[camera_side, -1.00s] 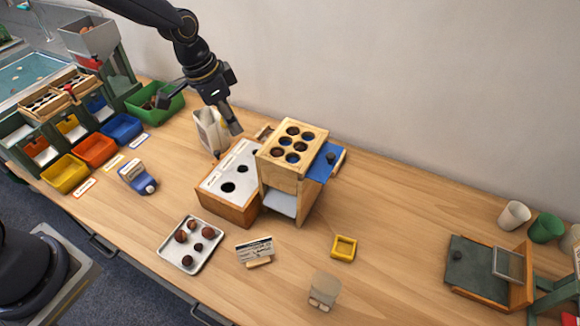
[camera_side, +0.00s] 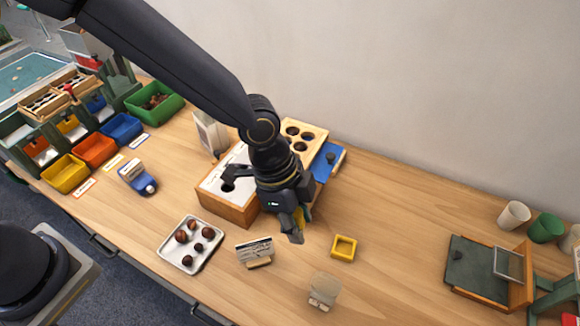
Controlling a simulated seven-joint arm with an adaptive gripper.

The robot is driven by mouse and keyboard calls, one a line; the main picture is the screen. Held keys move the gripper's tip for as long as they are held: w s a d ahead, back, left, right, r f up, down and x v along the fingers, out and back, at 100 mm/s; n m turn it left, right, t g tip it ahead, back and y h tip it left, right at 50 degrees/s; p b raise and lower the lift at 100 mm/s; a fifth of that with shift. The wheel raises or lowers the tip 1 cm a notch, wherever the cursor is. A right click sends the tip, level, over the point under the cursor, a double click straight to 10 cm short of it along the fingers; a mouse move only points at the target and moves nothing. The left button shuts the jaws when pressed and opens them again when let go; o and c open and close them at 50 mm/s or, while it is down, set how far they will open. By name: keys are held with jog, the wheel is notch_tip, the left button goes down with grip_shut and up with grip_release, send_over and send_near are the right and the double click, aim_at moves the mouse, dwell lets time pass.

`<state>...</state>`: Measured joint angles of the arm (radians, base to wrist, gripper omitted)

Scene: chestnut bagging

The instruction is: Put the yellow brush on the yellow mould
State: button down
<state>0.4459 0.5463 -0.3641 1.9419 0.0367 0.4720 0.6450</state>
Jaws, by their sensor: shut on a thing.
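The yellow mould (camera_side: 344,247) is a small square frame lying flat on the table, right of centre. My gripper (camera_side: 292,226) points down just left of the mould and a little above the table, apart from the mould. It is shut on the yellow brush (camera_side: 305,216). Only a small yellow part of the brush shows beside the fingers. The rest is hidden by my gripper.
A wooden box with round holes (camera_side: 304,133) stands behind my gripper, partly hidden by my arm. A metal tray of chestnuts (camera_side: 176,257), a small card stand (camera_side: 254,250) and a pale block (camera_side: 323,288) lie nearby.

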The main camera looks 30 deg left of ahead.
notch_tip(320, 180, down, 6)
send_over(351, 249)
jog(key=a, duration=0.1)
notch_tip(351, 249, down, 10)
jog(key=shift+r, duration=0.1)
jog(key=shift+f, duration=1.55)
jog(key=shift+f, duration=0.15)
jog(key=c, duration=0.8)
grip_release()
jog(key=shift+o, duration=0.2)
